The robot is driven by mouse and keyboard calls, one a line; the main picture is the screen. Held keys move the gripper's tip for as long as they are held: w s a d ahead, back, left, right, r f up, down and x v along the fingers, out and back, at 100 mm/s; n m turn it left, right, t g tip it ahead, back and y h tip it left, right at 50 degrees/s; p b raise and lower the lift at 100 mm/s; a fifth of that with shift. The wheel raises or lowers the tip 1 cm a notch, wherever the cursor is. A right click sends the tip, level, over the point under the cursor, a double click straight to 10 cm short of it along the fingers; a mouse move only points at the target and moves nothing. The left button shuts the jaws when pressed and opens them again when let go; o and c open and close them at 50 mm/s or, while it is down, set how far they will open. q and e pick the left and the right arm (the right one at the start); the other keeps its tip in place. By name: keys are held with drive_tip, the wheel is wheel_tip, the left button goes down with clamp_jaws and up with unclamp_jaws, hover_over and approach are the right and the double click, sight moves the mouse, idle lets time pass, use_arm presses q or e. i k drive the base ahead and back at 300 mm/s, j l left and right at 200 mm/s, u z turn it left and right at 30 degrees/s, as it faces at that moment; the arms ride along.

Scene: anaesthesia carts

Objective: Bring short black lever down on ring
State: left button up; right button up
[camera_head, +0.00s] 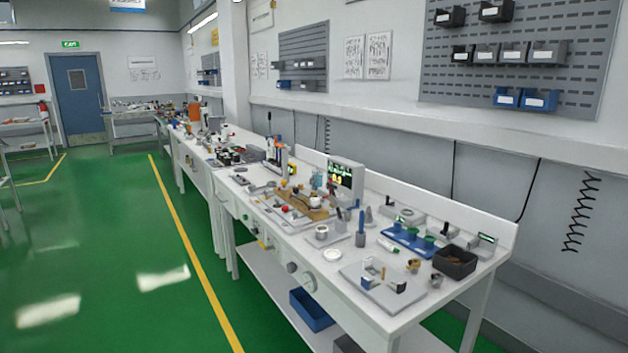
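Neither of my grippers is in view. The long white workbench (400,318) runs from the right foreground towards the back. Small black upright parts that look like levers show on it: one on a grey device (445,229) near the back right, and one at the far middle (269,116). I cannot tell which is the short black lever. A metal ring-like part (321,231) sits on a grey plate near the front edge, and a white round piece (332,254) lies nearby. I cannot tell which is the ring. No lever is seen touching either one.
A black bin (455,262), a blue tray with green-topped parts (411,241) and a display box (346,178) crowd the bench. A blue bin (311,310) is on the lower shelf. The green floor (110,250) to the left is clear.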

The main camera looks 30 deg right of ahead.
sight(332, 198)
drive_tip(key=i+z, duration=0.3)
drive_tip(key=i, duration=0.15)
drive_tip(key=i+j+z, duration=0.15)
drive_tip(key=i+z, duration=0.15)
drive_tip(key=i+j+z, duration=0.3)
drive_tip(key=i, duration=0.2)
